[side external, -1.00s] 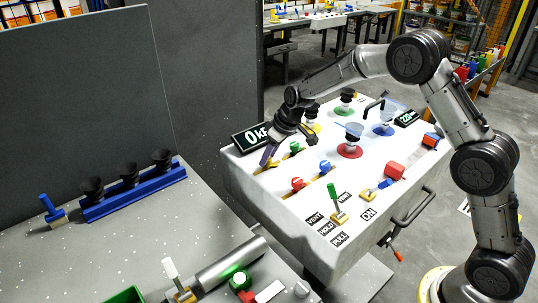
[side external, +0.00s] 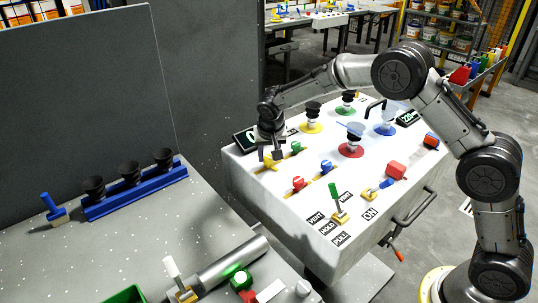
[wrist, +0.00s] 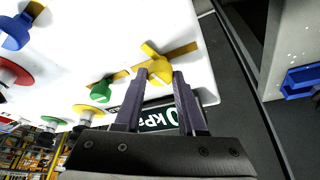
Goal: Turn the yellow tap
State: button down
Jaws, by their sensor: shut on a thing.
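The yellow tap (side external: 270,163) sits at the left edge of the white panel's top, under my gripper (side external: 272,154). In the wrist view the yellow tap (wrist: 154,62) shows at the fingertips, its handle reaching between them. My gripper (wrist: 160,76) is shut on the tap, with a finger on each side. In the side view the fingers and wrist partly hide the tap, so its exact angle is hard to read.
A green tap (side external: 296,148), a red tap (side external: 298,183) and a blue tap (side external: 326,167) stand close by on the panel (side external: 270,192). A kPa display (wrist: 158,118) lies behind the fingers. Coloured round valves stand farther back.

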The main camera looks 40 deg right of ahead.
jog(key=shift+a+m+h, duration=0.1)
jog(key=shift+m+h, duration=0.2)
jog(key=shift+m, duration=0.9)
jog(key=shift+g, duration=0.4)
jog(key=c, duration=0.5)
grip_release()
jog(key=v, duration=1.4)
jog(key=shift+f, duration=0.1)
